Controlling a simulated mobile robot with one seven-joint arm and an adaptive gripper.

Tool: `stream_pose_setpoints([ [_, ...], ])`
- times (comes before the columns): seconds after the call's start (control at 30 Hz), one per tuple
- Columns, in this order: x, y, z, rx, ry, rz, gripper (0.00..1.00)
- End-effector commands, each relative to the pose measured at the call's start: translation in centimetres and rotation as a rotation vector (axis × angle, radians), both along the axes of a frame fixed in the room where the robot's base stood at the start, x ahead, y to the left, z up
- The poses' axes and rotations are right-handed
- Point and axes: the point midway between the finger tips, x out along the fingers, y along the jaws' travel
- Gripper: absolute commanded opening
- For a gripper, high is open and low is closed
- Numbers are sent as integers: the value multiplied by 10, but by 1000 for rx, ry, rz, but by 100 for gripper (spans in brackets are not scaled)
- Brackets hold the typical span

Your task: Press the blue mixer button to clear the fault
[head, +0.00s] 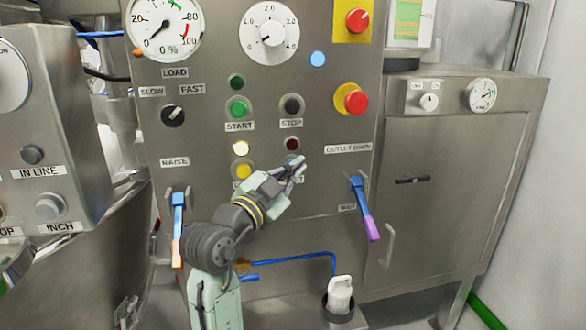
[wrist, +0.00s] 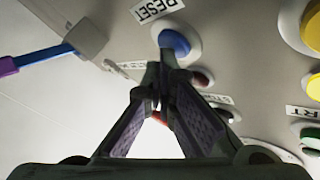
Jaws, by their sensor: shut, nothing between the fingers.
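The blue button (wrist: 174,41) sits in a pale round collar on the steel panel, beside a RESET label (wrist: 157,8) in the wrist view. My gripper (wrist: 167,62) is shut and empty, its fingertips pointing at the panel and overlapping the button's lower edge in that view. I cannot tell whether they touch it. In the head view my gripper (head: 298,165) is in front of the panel below the dark red lamp (head: 292,144), and its fingers hide most of the button and its label.
A yellow button (head: 243,171) sits left of my gripper under a lit yellow lamp (head: 241,149). Green START (head: 239,107) and black STOP (head: 292,104) buttons are above. A red emergency knob (head: 355,101) and a blue-purple lever (head: 365,207) are to the right. A blue lamp (head: 318,59) glows higher up.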

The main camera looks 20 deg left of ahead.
Motion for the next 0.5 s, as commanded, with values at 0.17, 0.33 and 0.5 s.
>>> stream_pose_setpoints([
  [0.17, -7, -5, -1, 1, -1, 1, 0],
  [0.33, -13, -8, -1, 0, -1, 1, 0],
  [0.5, -13, -9, 0, 0, -1, 1, 0],
])
